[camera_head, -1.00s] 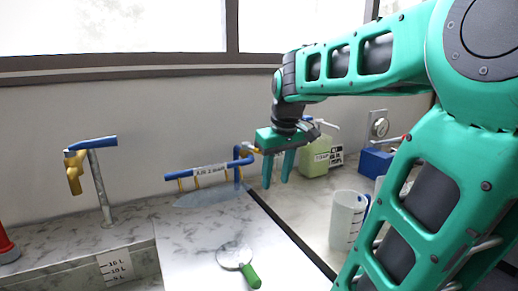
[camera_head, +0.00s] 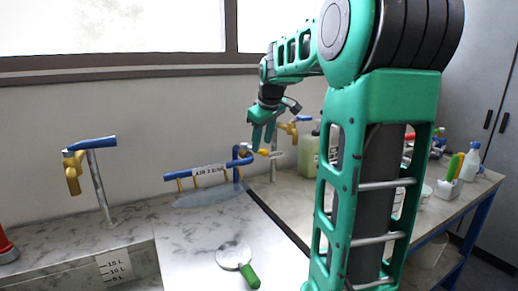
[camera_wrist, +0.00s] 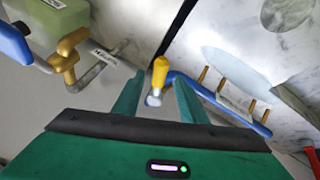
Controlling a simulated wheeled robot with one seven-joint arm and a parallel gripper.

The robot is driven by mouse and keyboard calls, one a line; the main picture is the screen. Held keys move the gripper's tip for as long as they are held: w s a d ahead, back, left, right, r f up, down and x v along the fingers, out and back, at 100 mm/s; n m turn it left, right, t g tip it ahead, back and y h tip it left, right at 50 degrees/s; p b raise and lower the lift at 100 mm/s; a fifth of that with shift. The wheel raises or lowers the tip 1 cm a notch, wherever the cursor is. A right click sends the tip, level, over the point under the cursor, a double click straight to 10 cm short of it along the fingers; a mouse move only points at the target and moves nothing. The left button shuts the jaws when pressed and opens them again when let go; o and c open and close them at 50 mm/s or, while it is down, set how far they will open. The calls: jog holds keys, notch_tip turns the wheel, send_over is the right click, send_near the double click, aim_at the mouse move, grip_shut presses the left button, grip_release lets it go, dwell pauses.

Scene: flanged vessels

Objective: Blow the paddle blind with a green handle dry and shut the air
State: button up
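The paddle blind (camera_head: 235,256), a pale round disc with a green handle (camera_head: 249,276), lies flat on the light board in the head view. Behind it is a blue air pipe (camera_head: 180,175) with several yellow nozzles and a label reading AIR 2 BAR. A bluish translucent oval (camera_head: 207,196) shows below the nozzles, and in the wrist view (camera_wrist: 235,68). The air pipe's yellow valve handle (camera_wrist: 159,73) appears between and beyond my fingers in the wrist view. My gripper (camera_head: 262,144) is open and empty, above and near the valve end of the pipe. Whether the disc is wet I cannot tell.
A blue-handled yellow tap (camera_head: 73,172) stands at left, and another yellow tap (camera_head: 290,128) behind my gripper. A green container (camera_head: 308,155) stands right of it. My arm hides much of the right counter. The board around the blind is clear.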

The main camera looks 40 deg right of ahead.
jog(key=shift+x, duration=1.5)
grip_shut()
